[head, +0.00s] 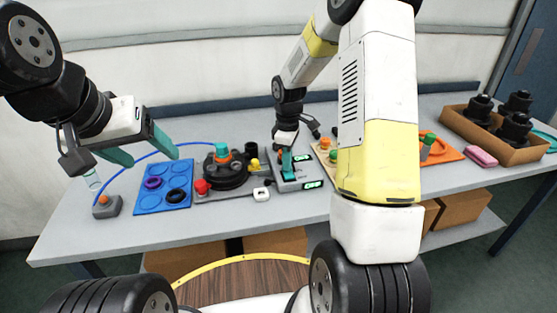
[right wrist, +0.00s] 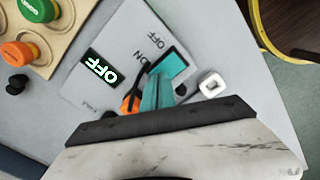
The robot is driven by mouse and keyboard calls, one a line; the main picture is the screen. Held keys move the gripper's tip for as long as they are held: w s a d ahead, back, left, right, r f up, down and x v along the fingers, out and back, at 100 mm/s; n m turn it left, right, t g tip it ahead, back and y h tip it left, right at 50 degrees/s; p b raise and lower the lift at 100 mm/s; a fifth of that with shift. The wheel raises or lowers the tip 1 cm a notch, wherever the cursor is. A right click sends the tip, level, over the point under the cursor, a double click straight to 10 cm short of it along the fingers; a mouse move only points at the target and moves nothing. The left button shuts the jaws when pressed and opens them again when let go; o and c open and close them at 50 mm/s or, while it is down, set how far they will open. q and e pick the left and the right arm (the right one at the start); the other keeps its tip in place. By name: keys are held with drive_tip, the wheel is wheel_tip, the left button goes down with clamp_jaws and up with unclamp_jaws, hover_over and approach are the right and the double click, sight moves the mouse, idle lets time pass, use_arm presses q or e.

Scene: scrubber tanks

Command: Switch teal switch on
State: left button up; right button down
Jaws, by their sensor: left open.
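The grey switch panel (head: 292,182) lies on the table below my right gripper, and it also shows in the right wrist view (right wrist: 130,30). A teal switch piece (right wrist: 172,65) sits on it beside printed OFF and ON labels. A lit display (right wrist: 103,70) on the panel reads OFF. An orange switch piece (right wrist: 130,102) is partly hidden by my fingers. My right gripper (right wrist: 157,82) has its teal fingers together, close beside the teal switch; whether they touch cannot be told. My left gripper (head: 152,152) is open and empty above the table's left part.
A blue tray (head: 163,200) with rings and a black round fixture (head: 225,172) stand left of the panel. A small white block (head: 262,193) is beside the panel's front left corner. A beige board with coloured knobs (right wrist: 65,20) adjoins it. A cardboard box (head: 470,130) is at the right.

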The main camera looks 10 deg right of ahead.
drive_tip(key=shift+f, duration=0.1)
drive_tip(key=shift+r, duration=3.5)
drive_tip(key=shift+r, duration=0.1)
drive_tip(key=s+r+m+t, duration=0.3)
drive_tip(key=s+r+m, duration=0.3)
drive_tip(key=s+r, duration=0.6)
drive_tip(key=s+a+r+m+t+y, duration=0.1)
drive_tip(key=s+r+m, duration=0.1)
drive_tip(key=s, duration=0.4)
drive_tip(key=s+a+r+m+t+y, duration=0.1)
drive_tip(key=s+r+m+t, duration=0.1)
drive_tip(key=s, duration=0.4)
drive_tip(key=shift+s+r+m, duration=0.15)
drive_tip(key=shift+r+m, duration=0.45)
drive_tip(key=shift+m, duration=0.3)
